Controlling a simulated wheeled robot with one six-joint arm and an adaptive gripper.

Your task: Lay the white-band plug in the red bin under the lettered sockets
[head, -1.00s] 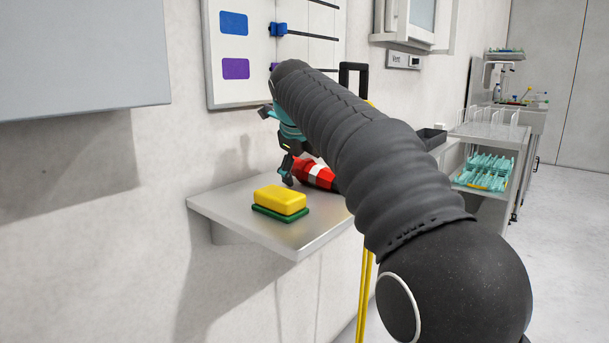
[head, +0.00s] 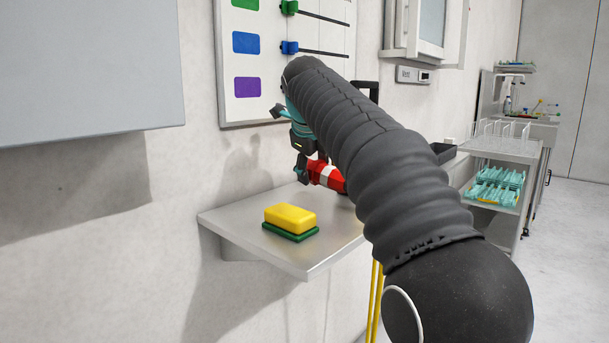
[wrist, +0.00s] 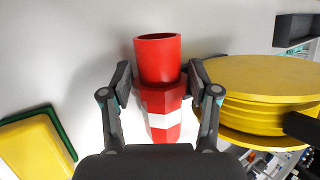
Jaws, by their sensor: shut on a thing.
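The red plug with a white band (wrist: 163,121) is between the two fingers of my gripper (wrist: 160,88) in the wrist view, and the fingers are shut on it. Its open round red end points away from my wrist. In the head view the plug (head: 327,175) shows beside my gripper (head: 305,168), close above the grey wall shelf (head: 225,222); my arm hides part of it. I cannot tell whether it is clear of the shelf. The red bin and the lettered sockets are not in view.
A yellow and green sponge (head: 290,219) lies on the shelf, left of the plug. A yellow reel (wrist: 265,85) is close to the right finger in the wrist view. A wall board (head: 246,88) with coloured patches hangs above. A trolley with teal racks (head: 495,187) stands right.

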